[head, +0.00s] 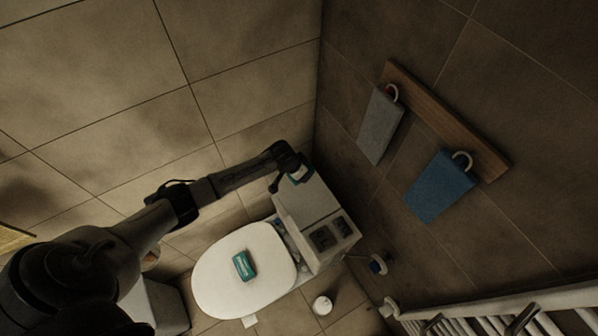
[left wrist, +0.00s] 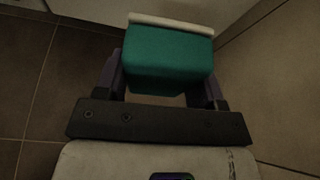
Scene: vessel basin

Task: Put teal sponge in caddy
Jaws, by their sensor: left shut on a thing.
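The teal sponge (left wrist: 168,62) is between the two fingers of my left gripper in the left wrist view; a pale strip runs along its far edge. In the head view my left gripper (head: 295,178) is over the upper end of the white cistern, with a small pale and teal bit (head: 299,174) showing at its jaws. A container with two dark square compartments (head: 328,237) is on the lower end of the cistern, apart from the gripper; it looks like the caddy, but I cannot be sure. My right gripper is not in view.
A teal box (head: 244,265) with white print lies on the white toilet lid (head: 222,284). Grey (head: 380,126) and blue (head: 440,187) towels hang from a wooden wall rack. A white radiator (head: 500,308) is at lower right. The cistern top (head: 308,206) between gripper and compartments is clear.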

